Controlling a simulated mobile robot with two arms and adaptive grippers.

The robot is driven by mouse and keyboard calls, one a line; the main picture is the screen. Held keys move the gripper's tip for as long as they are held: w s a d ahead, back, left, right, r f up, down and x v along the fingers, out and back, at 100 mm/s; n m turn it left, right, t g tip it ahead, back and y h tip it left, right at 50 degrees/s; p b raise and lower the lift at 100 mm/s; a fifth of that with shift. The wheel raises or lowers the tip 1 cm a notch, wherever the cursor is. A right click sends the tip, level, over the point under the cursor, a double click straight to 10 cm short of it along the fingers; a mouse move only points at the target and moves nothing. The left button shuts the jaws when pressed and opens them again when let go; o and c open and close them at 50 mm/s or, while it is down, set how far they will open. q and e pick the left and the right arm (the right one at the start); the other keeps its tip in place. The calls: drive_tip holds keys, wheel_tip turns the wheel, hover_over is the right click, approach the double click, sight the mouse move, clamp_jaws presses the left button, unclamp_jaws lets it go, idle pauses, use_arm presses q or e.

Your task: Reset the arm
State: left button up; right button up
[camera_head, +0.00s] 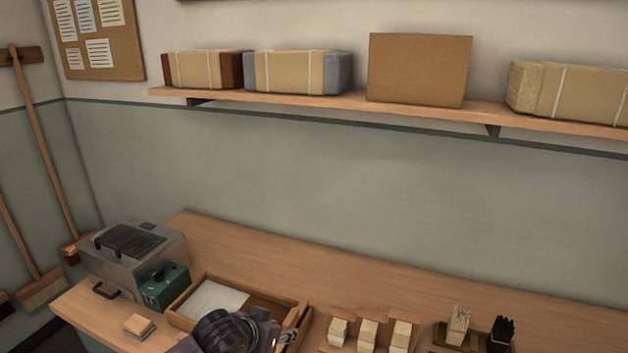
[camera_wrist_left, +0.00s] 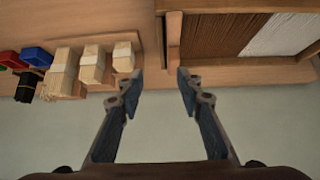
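My left gripper (camera_wrist_left: 158,80) is open and empty in the left wrist view, its two dark fingers apart over the front of the bench. In the head view my left arm's dark wrist covers the front of the open wooden tray, and the left gripper (camera_head: 290,335) shows only partly at the tray's right side. The wooden tray (camera_wrist_left: 173,35) lies just right of the fingers in the left wrist view, holding brown and white material. Several pale blocks (camera_head: 369,333) stand on a wooden rack right of the gripper. My right gripper is not in view.
A grey metal box (camera_head: 150,262) and a green box (camera_head: 165,287) stand at the bench's left end, near a small sanding-type block (camera_head: 139,326). Black bristles (camera_head: 502,330) stand at the right. The bench (camera_head: 330,278) is clear along the wall, below a shelf (camera_head: 330,103) of bundles.

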use_arm(q)
drive_tip(key=s+d+f+g, duration=0.1)
drive_tip(key=s+f, duration=0.1)
drive_tip(key=s, duration=0.5)
drive_tip(key=s+f+g, duration=0.1)
drive_tip(key=s+f, duration=0.2)
drive_tip(key=s, duration=0.4)
drive_tip(key=s+a+f+n+g+y, duration=0.1)
drive_tip(key=s+a, duration=0.5)
drive_tip(key=s, duration=0.4)
drive_tip(key=s+a+f+n+g+y, duration=0.15)
drive_tip(key=s+a, duration=0.35)
drive_tip(key=s, duration=0.5)
wheel_tip(320, 180, down, 29)
drive_tip(key=s+g+b, duration=0.2)
drive_tip(key=s, duration=0.1)
drive_tip(key=s+a+f+b, duration=0.1)
drive_tip(key=s+a+f, duration=0.1)
drive_tip(key=s+f, duration=0.6)
drive_tip(key=s+a+f, duration=0.1)
drive_tip(key=s+f, duration=0.7)
drive_tip(key=f, duration=0.1)
drive_tip(key=shift+s+a+f+m+g+y+b, duration=0.25)
drive_tip(key=shift+s+a+m+g+y+b, duration=0.1)
drive_tip(key=shift+b, duration=0.05)
